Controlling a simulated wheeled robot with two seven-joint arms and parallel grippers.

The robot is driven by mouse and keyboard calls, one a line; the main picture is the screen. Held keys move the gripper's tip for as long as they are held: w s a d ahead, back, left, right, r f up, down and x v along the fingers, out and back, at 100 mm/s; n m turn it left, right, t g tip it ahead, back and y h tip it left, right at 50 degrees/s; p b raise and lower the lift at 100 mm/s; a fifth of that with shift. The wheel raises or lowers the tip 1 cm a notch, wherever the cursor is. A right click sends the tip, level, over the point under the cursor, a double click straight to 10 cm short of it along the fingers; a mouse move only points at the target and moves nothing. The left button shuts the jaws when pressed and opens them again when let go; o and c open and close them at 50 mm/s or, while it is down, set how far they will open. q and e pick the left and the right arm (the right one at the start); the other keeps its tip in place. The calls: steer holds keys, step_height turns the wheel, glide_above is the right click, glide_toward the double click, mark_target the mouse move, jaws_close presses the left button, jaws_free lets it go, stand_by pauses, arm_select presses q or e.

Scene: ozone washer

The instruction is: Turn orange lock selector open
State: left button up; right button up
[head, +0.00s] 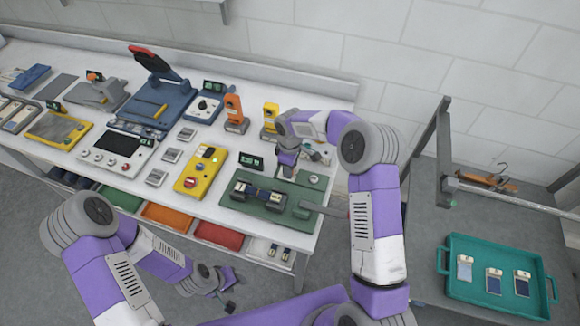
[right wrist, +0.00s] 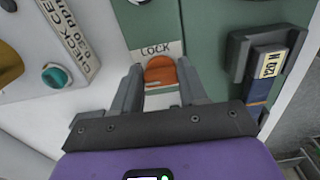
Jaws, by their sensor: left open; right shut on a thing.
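The orange lock selector (right wrist: 160,72) shows in the right wrist view, on the green board beneath a white label reading LOCK (right wrist: 157,49). My right gripper (right wrist: 160,80) has one finger on each side of the selector and is shut on it. In the head view my right gripper (head: 288,168) is at the back edge of the green board (head: 235,195), and the selector is hidden there. My left gripper (head: 226,296) is open and empty, low in front of the table and away from the board.
A dark clamp-like fixture (head: 258,196) sits on the green board. It also shows right of the gripper in the right wrist view (right wrist: 240,60). A yellow box (head: 198,172) stands left of the board. A teal tray (head: 480,300) with several small items lies on the side table.

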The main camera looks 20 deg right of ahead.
steer(key=shift+n, duration=0.3)
steer(key=o, duration=1.1)
steer(key=shift+c, duration=0.2)
step_height(320, 180, up, 8)
steer(key=shift+f, duration=0.15)
